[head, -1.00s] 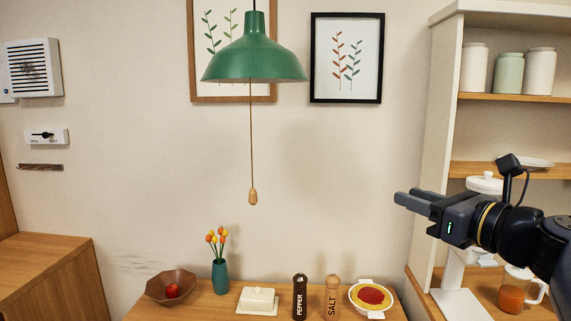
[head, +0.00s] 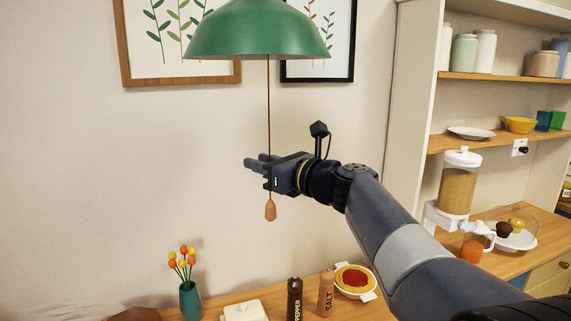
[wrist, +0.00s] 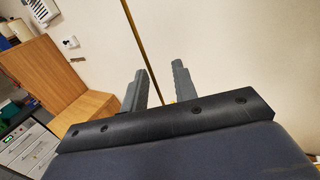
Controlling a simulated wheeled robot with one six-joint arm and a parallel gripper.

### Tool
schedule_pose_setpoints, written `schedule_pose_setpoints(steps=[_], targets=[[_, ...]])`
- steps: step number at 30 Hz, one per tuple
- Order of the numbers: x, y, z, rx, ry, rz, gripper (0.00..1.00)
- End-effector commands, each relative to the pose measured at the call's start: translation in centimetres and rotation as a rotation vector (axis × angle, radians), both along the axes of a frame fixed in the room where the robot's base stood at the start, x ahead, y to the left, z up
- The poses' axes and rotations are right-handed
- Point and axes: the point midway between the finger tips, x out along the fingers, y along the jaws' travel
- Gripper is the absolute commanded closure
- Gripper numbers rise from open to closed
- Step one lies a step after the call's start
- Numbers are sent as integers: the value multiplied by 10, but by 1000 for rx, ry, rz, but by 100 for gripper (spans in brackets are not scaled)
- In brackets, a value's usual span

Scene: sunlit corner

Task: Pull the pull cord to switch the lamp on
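The green lamp (head: 258,32) hangs at the top of the head view, its upper part cut off. Its thin brown pull cord (head: 268,105) runs straight down to a wooden knob (head: 271,210). My gripper (head: 256,161) is at the cord, a little above the knob, with its fingers pointing left. In the wrist view the two fingers of my gripper (wrist: 158,80) stand apart, and the cord (wrist: 140,48) slants down between them. The fingers do not look closed on it. The knob is not clearly seen in the wrist view.
Below, a table bears a vase of flowers (head: 189,298), a white butter dish (head: 245,312), pepper (head: 295,298) and salt mills (head: 326,294) and a pie dish (head: 354,280). Shelves with a dispenser (head: 457,185) stand right. Air around the knob is clear.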

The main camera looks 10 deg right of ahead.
Motion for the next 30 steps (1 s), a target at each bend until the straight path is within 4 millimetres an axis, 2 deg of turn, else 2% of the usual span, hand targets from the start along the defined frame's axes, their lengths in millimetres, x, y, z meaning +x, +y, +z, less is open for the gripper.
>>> schedule_pose_setpoints(steps=[6, 16, 30], targets=[[0, 0, 0, 0, 0, 0, 73], [0, 0, 0, 0, 0, 1, 100], [0, 0, -3, 1, 1, 1, 100]])
